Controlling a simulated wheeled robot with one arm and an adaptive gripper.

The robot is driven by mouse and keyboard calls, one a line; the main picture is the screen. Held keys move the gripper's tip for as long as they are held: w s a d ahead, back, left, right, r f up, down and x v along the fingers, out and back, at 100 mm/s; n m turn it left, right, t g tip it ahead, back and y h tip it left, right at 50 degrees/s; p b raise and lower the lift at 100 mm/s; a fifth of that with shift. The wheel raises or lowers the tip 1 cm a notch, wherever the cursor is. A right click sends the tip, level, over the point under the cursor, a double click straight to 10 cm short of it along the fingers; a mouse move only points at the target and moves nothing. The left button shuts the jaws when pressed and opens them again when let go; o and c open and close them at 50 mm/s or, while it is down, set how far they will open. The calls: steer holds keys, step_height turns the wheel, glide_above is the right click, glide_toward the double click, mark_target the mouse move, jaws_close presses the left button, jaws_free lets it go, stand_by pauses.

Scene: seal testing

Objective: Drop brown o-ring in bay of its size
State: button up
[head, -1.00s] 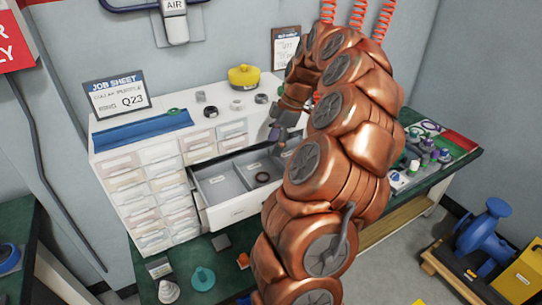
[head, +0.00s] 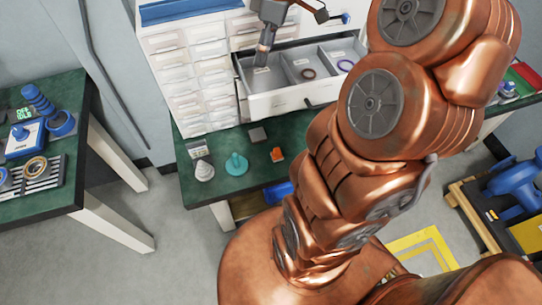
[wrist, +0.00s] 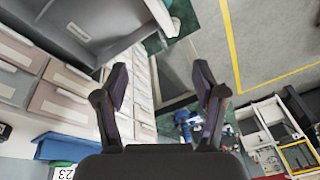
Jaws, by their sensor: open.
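My gripper (head: 262,55) hangs over the left bay of the open drawer (head: 281,103) in the head view. In the wrist view its two dark fingers (wrist: 161,75) are spread with nothing between them. The drawer has three bays. A dark brownish ring (head: 308,73) lies in the middle bay and a purple ring (head: 346,65) in the right bay. The left bay shows no ring, though my gripper covers part of it. A tan-brown ring (head: 35,167) sits on a slotted rack (head: 42,183) on the left table. I cannot tell which brown ring is the task's o-ring.
The white drawer cabinet (head: 196,72) stands on a green bench. A grey cone (head: 204,172), a teal part (head: 236,164) and an orange part (head: 277,154) sit before it. Open floor (head: 178,225) separates the bench from the left table (head: 70,145).

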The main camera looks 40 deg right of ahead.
steer(key=s+a+f+m+g+h, duration=0.1)
steer(key=s+a+f+m+g, duration=0.15)
steer(key=s+a, duration=0.85)
steer(key=s+a+f+m, duration=0.2)
steer(key=s, duration=0.3)
steer(key=s+a+f+m+h, duration=0.1)
steer(key=s+a+f+m, duration=0.1)
steer(key=s, duration=0.3)
steer(key=shift+s+f+m+h, duration=0.35)
steer(key=shift+f+m, duration=0.2)
steer(key=shift+m, duration=0.3)
steer(key=shift+r+p, duration=0.75)
